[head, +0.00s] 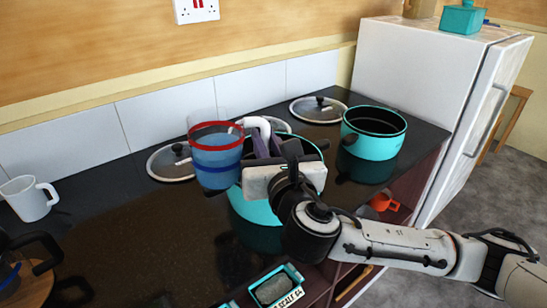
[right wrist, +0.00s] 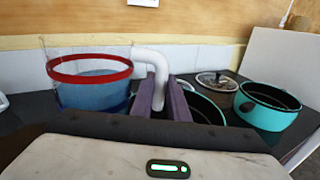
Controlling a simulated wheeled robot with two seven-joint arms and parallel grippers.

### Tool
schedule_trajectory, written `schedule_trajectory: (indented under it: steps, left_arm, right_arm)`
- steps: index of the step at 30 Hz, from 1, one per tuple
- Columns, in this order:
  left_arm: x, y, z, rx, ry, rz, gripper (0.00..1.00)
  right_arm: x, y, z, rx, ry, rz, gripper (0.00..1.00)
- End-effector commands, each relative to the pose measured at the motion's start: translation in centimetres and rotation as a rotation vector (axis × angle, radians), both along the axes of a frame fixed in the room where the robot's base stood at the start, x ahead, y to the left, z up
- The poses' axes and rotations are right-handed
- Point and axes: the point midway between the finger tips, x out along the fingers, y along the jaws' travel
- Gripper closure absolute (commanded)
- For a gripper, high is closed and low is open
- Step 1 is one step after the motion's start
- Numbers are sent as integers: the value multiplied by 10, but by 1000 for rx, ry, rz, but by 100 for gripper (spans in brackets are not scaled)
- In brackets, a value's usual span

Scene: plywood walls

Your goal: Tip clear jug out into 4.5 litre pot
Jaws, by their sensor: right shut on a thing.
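The clear jug (head: 216,160) has a red band near its top, a blue band low down and a white handle (right wrist: 150,58). It is upright and holds bluish liquid; it also shows in the right wrist view (right wrist: 92,88). My right gripper (head: 262,143) is shut on the handle. One turquoise pot (head: 258,208) stands just right of the jug, partly hidden by the gripper. Another turquoise pot (head: 372,140) stands open farther right and looks empty. I cannot tell which holds 4.5 litres. My left gripper is not in view.
Lids (head: 318,109) lie along the back of the dark worktop, one (head: 171,162) left of the jug. A white mug (head: 29,198) stands at the left. A turquoise scale (head: 278,287) is at the front edge. A white fridge (head: 430,85) stands right.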

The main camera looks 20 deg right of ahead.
Motion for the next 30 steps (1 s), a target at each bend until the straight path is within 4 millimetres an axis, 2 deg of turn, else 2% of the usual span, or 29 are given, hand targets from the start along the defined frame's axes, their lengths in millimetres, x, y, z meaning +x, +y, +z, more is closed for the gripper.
schedule_trajectory:
  steps: [15,30]
  left_arm:
    - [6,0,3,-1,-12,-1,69]
    - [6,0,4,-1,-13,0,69]
  right_arm:
    - [5,-10,-6,236,109,1,100]
    - [9,-17,-27,425,205,3,100]
